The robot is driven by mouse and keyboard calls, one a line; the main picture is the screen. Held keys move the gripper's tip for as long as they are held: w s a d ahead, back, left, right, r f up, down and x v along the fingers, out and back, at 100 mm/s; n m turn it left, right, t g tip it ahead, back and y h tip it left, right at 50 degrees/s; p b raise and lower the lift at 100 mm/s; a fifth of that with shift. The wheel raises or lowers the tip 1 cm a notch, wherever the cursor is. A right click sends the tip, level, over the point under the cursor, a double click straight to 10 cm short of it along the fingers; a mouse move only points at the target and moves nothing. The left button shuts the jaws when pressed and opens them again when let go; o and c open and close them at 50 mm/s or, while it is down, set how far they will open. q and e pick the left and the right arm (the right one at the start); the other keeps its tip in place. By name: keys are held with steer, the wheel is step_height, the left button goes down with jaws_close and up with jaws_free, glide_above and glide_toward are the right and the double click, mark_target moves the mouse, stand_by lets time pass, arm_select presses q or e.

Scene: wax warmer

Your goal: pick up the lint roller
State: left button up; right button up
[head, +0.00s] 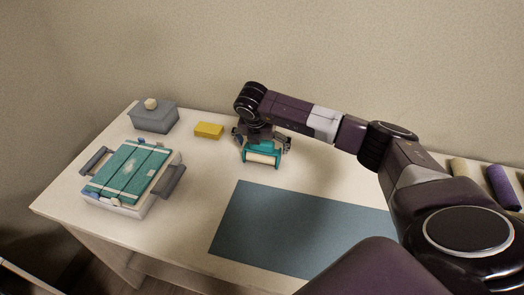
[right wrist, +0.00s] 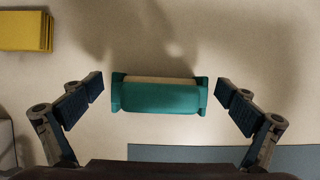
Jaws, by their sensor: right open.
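The lint roller (head: 262,159) lies on the white table below my right gripper, a teal body with a cream roll. In the right wrist view the lint roller (right wrist: 160,98) lies crosswise between the two fingers. My right gripper (head: 262,142) points down over it and is open, and the open gripper (right wrist: 161,90) shows a gap between each fingertip and the roller's ends. How far the fingertips are above the table is hard to tell. My left gripper is not in view.
A white tray with grey handles (head: 173,181) holds teal items at the left. A blue-grey mat (head: 290,230) lies in front.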

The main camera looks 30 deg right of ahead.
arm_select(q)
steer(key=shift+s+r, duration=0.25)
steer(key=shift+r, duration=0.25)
arm_select(e)
steer(key=shift+x, duration=1.25)
steer(key=shift+c, duration=0.6)
steer(key=c, duration=1)
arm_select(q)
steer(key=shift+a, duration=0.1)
arm_select(e)
steer(key=shift+r, duration=0.1)
steer(key=shift+w+r, duration=0.1)
steer(key=shift+r, duration=0.35)
arm_select(q)
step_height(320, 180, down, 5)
steer(key=b, duration=0.5)
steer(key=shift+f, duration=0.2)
arm_select(e)
step_height(320, 180, up, 19)
